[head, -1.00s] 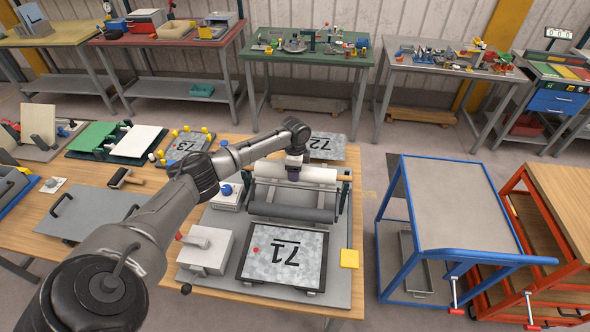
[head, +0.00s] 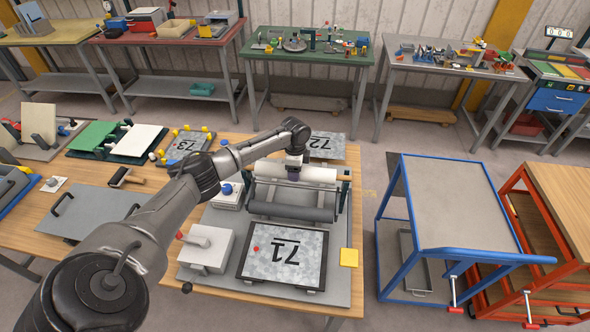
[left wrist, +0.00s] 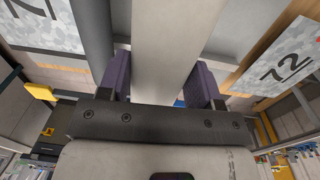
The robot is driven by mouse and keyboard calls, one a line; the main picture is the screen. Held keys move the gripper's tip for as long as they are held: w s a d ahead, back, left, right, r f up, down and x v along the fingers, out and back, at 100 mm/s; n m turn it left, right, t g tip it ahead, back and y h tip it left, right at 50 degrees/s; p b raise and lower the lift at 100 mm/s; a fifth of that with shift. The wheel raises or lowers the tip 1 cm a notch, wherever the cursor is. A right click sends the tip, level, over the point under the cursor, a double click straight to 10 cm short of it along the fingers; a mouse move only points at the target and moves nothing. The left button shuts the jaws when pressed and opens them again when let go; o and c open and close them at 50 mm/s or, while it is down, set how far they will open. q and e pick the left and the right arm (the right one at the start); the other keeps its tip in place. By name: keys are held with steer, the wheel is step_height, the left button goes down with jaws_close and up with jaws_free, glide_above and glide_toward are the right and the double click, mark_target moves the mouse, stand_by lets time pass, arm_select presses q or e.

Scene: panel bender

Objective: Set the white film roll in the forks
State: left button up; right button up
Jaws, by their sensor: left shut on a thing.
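The white film roll (head: 318,174) lies crosswise at the back of the grey fixture plate in the head view, level, with a wooden core end showing at its right. My left gripper (head: 294,172) comes down on the roll's middle from above. In the left wrist view the white film roll (left wrist: 163,40) runs between the purple fingers of my left gripper (left wrist: 161,84), shut on it. The fork stand's right side (head: 344,196) shows by the roll's right end. I cannot tell whether the roll's ends rest in the forks. My right gripper is out of view.
A dark grey roller (head: 290,206) lies in front of the white roll. Panel 71 (head: 285,255) lies ahead of it, panel 72 (head: 327,147) behind. A white box with a lever (head: 206,250) and a yellow block (head: 349,257) flank the front. A blue cart (head: 455,205) stands right.

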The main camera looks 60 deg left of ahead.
arm_select(q)
steer(key=shift+f, duration=0.4)
steer(key=shift+f+b, duration=0.35)
steer(key=shift+f, duration=0.15)
stand_by(0.6)
steer(key=o, duration=0.9)
steer(key=shift+o, duration=1.1)
step_height(320, 180, up, 14)
steer(key=shift+w+a, duration=0.2)
steer(key=shift+f, duration=0.1)
